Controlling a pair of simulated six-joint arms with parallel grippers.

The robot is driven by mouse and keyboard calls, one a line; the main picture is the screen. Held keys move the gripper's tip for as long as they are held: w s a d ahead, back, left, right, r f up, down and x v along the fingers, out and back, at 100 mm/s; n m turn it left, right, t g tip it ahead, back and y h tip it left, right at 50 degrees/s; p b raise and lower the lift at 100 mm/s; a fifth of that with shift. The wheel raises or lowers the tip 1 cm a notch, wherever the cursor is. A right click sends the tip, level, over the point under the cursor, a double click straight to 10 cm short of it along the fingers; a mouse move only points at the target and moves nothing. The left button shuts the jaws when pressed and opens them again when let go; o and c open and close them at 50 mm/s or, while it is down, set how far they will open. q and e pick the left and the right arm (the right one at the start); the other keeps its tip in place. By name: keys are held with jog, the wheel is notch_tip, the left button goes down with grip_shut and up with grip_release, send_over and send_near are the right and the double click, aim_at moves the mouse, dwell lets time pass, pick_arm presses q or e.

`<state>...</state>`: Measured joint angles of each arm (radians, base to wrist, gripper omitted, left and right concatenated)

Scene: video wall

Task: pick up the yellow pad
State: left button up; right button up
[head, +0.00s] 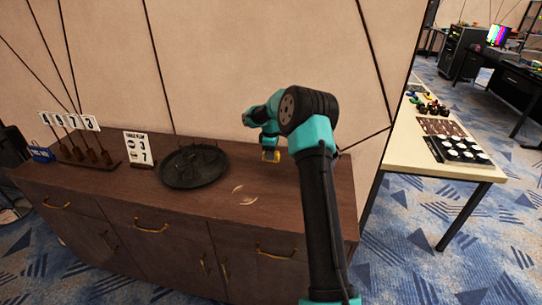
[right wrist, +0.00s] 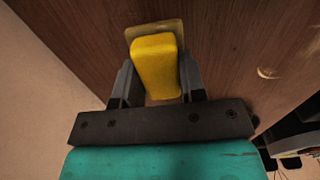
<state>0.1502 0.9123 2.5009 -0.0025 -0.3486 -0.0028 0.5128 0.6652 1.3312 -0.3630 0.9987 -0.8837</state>
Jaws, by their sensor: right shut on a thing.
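The yellow pad (right wrist: 157,68) is a soft-edged yellow block, held between the two fingers of my right gripper (right wrist: 156,84) in the right wrist view. A flat yellowish piece shows at its far end, against the brown wood. In the head view the pad (head: 271,156) is a small yellow patch below my right gripper (head: 269,146), over the right part of the brown cabinet top (head: 285,195). I cannot tell whether the pad touches the cabinet top. My left gripper is not in view.
A round dark tray (head: 193,181) with thin-framed items stands left of my right gripper. Thin pale curved pieces (head: 243,195) lie between them. A sign (head: 138,149) and number cards on sticks (head: 70,122) stand farther left. A pale table (head: 425,160) with several objects is at right.

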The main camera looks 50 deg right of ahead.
jog(key=s+a, duration=0.3)
jog(key=s+a+r, duration=0.1)
jog(key=s+a, duration=0.2)
jog(key=a, duration=0.1)
jog(key=s+a, duration=0.4)
jog(key=shift+a+r, duration=0.15)
jog(key=shift+a, duration=0.1)
jog(key=o, duration=0.3)
jog(key=shift+c, duration=1.1)
jog(key=w+a+r, duration=0.2)
jog(key=a+r, duration=0.1)
jog(key=a, duration=0.2)
jog(key=shift+a, duration=0.25)
